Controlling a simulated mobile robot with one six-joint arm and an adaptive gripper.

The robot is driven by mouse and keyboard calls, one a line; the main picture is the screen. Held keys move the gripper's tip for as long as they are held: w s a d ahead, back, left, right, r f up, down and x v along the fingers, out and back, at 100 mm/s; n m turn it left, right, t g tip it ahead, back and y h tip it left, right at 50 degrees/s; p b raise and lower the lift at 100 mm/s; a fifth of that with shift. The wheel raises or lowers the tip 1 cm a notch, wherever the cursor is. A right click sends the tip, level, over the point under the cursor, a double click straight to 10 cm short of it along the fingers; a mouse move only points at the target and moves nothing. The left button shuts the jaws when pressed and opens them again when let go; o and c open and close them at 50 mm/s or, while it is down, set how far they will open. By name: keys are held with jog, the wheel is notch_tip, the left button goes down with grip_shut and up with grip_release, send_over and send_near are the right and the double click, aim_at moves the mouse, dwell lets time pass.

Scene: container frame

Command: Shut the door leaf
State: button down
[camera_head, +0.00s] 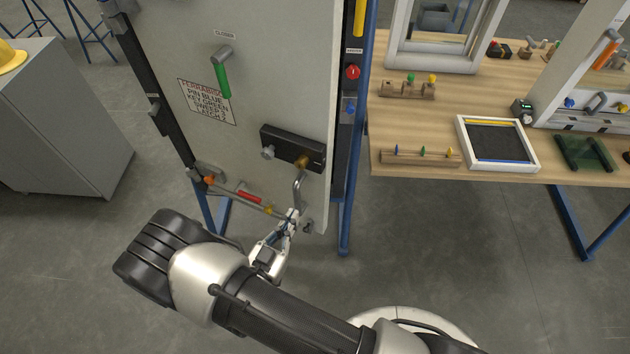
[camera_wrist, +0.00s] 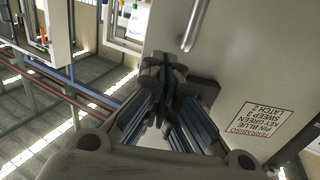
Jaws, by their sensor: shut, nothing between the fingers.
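The light grey door leaf (camera_head: 275,75) hangs in a dark and blue frame; its right edge stands out in front of the right post, so it looks ajar. It carries a green-gripped handle (camera_head: 221,80), a printed sign (camera_head: 207,102) and a black lock plate (camera_head: 285,143) with a bent metal lever (camera_head: 299,188). My gripper (camera_head: 291,217) is shut and empty, close to the leaf's lower right part, below the lever. In the wrist view the closed fingers (camera_wrist: 166,76) are before the leaf (camera_wrist: 240,55); contact cannot be told.
A horizontal rod with a red grip (camera_head: 248,196) crosses low on the leaf, left of my gripper. A workbench (camera_head: 420,120) with fixtures stands at right, and a grey cabinet (camera_head: 65,125) at left. Open floor lies in front.

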aim_at(317, 176)
jog(key=b+x, duration=0.2)
jog(key=x, duration=1)
jog(key=shift+w+d, duration=0.1)
jog(key=shift+w, duration=0.2)
jog(key=shift+w, duration=0.1)
